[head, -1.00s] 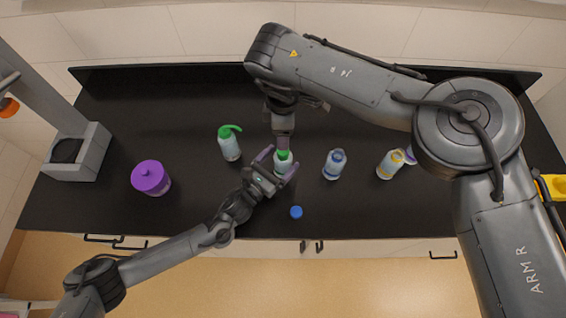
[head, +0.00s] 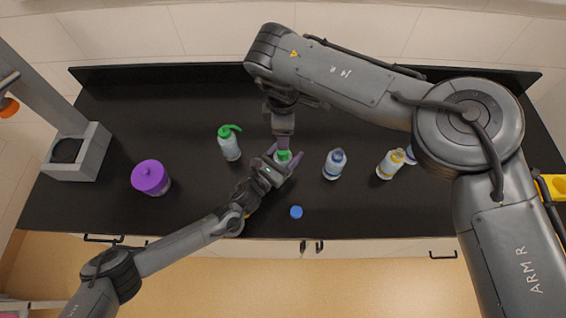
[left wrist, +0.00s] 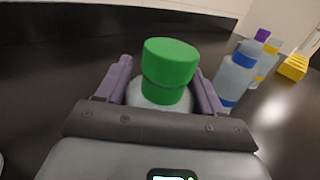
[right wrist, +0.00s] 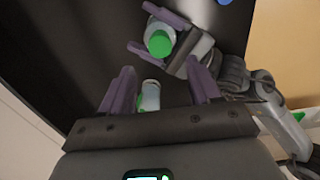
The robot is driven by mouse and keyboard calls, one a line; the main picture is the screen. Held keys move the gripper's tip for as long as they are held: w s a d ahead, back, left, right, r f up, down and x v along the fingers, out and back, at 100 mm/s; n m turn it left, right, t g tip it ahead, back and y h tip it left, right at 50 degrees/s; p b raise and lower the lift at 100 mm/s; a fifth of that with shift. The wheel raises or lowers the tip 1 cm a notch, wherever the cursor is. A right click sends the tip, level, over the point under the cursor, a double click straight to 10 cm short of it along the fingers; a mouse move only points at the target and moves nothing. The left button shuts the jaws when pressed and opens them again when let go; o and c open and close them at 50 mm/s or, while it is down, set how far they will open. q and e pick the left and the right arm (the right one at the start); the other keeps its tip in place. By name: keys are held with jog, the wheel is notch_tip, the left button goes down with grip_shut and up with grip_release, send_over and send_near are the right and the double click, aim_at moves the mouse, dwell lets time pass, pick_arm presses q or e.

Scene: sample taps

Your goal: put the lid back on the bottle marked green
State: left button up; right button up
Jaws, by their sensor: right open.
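A pale bottle with a green lid (head: 283,155) stands upright mid-counter. In the left wrist view the green lid (left wrist: 170,62) sits over a narrower green part on the bottle's top, with no gap visible. My left gripper (head: 284,158) has its purple fingers either side of this bottle, close to its body; whether they press on it is unclear. The right wrist view also shows the lid (right wrist: 158,43) between those fingers. My right gripper (right wrist: 161,80) is open and empty, fingers pointing down behind the bottle in the head view.
Blue-marked (head: 334,165) and yellow-marked (head: 390,165) bottles stand right. A loose blue lid (head: 296,212) lies near the front edge.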

pick_arm(q)
grip_shut()
pick_arm(e)
jog(key=n, duration=0.4)
jog(key=shift+w+a+n, duration=0.15)
jog(key=shift+a+n, duration=0.1)
jog(key=shift+n, duration=0.05)
jog(key=n, duration=0.6)
jog(key=shift+w+a+n, duration=0.1)
jog(key=shift+a+n, duration=0.15)
jog(key=shift+n, duration=0.15)
jog(key=n, duration=0.7)
jog(key=shift+a+t, duration=0.2)
jog(key=shift+t, duration=0.1)
jog(key=n, duration=0.4)
jog(key=shift+w+n, duration=0.1)
jog(key=shift+n, duration=0.2)
jog(key=n, duration=0.9)
jog(key=shift+n, duration=0.4)
jog(key=n, duration=0.6)
jog(key=shift+d+n, duration=0.25)
jog(key=shift+n, duration=0.15)
jog(key=n, duration=0.4)
jog(key=shift+s+d, duration=0.15)
jog(key=shift+s, duration=0.1)
jog(key=n, duration=0.5)
jog(key=shift+s+d+n, duration=0.1)
jog(key=shift+d+n, duration=0.2)
jog(key=shift+n, duration=0.1)
